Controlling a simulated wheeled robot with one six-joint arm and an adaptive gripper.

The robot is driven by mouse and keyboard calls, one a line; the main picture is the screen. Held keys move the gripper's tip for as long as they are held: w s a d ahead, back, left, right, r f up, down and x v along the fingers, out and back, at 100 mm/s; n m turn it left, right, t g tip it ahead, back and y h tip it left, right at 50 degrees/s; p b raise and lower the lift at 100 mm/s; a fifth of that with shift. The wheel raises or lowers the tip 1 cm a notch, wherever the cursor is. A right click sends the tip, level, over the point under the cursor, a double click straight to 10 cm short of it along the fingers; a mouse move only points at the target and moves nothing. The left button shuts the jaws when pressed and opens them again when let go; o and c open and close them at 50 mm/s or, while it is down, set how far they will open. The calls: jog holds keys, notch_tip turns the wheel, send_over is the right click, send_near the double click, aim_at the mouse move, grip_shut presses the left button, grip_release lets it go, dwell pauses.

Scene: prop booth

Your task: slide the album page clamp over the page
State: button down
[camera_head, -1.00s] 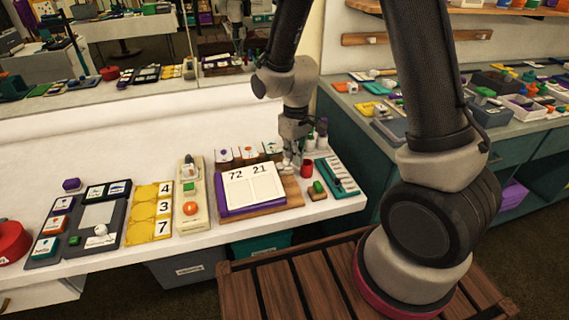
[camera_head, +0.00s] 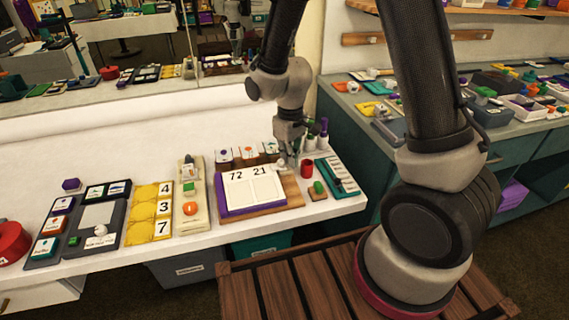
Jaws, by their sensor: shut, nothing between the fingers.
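The album page (camera_head: 252,190) is a white sheet marked 72 and 21, with a purple strip along its left and front edges. It lies on a wooden board (camera_head: 291,191) on the white counter. My gripper (camera_head: 287,164) is shut and empty, pointing down at the far right corner of the page and board. A small pale part shows by the fingertips; I cannot tell whether it is the clamp or part of my gripper. I cannot make out the clamp for certain, nor whether my fingers touch anything.
A red cup (camera_head: 307,169) and a green block on a small wooden base (camera_head: 318,189) stand right of the board. A teal tray (camera_head: 336,178) lies farther right. Picture cards (camera_head: 247,153) stand behind the page. A wooden strip with an orange disc (camera_head: 191,208) lies to the left.

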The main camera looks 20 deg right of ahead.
jog(key=shift+s+f, duration=0.25)
jog(key=shift+s, duration=0.1)
jog(key=shift+w+d+r, duration=0.1)
jog(key=shift+w+r, duration=0.05)
jog(key=shift+r, duration=0.7)
jog(key=shift+w+r, duration=0.1)
jog(key=shift+r, duration=0.7)
jog(key=shift+d+r, duration=0.1)
jog(key=shift+r, duration=1.35)
jog(key=s+d+r+m+t, duration=0.4)
jog(key=s+d+r+m, duration=0.2)
jog(key=s+d+r, duration=1)
jog(key=s+v, duration=0.1)
jog(key=v, duration=0.4)
